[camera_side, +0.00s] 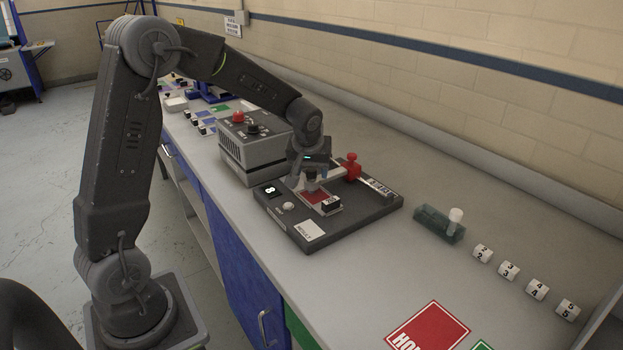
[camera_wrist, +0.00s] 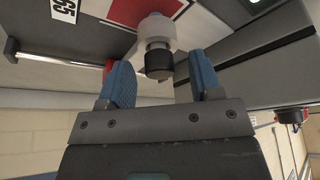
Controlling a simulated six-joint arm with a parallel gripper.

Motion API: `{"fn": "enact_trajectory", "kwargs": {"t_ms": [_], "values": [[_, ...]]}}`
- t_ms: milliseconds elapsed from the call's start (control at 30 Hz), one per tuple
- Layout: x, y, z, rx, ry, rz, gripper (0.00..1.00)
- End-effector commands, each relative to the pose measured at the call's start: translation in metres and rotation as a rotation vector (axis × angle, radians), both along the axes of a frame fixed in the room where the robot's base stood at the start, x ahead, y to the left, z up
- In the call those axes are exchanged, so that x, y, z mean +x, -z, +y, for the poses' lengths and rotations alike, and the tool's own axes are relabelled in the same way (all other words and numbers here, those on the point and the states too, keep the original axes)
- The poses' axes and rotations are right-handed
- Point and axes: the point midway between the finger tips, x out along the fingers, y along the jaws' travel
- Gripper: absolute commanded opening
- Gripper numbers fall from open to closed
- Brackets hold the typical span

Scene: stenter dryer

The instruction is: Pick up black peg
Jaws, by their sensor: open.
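A short black cylinder, which looks like the black peg (camera_wrist: 159,65), shows in the wrist view with a grey collar and a pale rounded part behind it. It lies between the two blue fingers of my gripper (camera_wrist: 159,80), near their tips, with a gap on each side. In the side view my gripper (camera_side: 311,173) is low over a dark fixture plate (camera_side: 346,227), above a red square. The peg is partly hidden there by the gripper. My gripper is open and holds nothing.
A red part (camera_side: 350,167) stands close behind my gripper on the plate. A small black block with a white label (camera_side: 331,203) is in front. A grey box (camera_side: 255,148) with red and black knobs stands left. Dice-like white cubes (camera_side: 509,270) lie right. The bench front is mostly clear.

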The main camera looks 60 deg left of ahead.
Motion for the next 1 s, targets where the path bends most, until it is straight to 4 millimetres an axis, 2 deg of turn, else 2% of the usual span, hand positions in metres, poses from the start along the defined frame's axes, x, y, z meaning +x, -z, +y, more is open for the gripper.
{"fn": "enact_trajectory", "kwargs": {"t_ms": [67, 633, 1000], "values": [[0.0000, -0.0003, 0.0000, 0.000, 0.000, 0.000, 0.58], [-0.0002, -0.0006, -0.0003, 0.000, 0.000, 0.000, 0.05], [0.0003, -0.0059, -0.0001, 0.001, 0.000, -0.002, 0.03]]}}
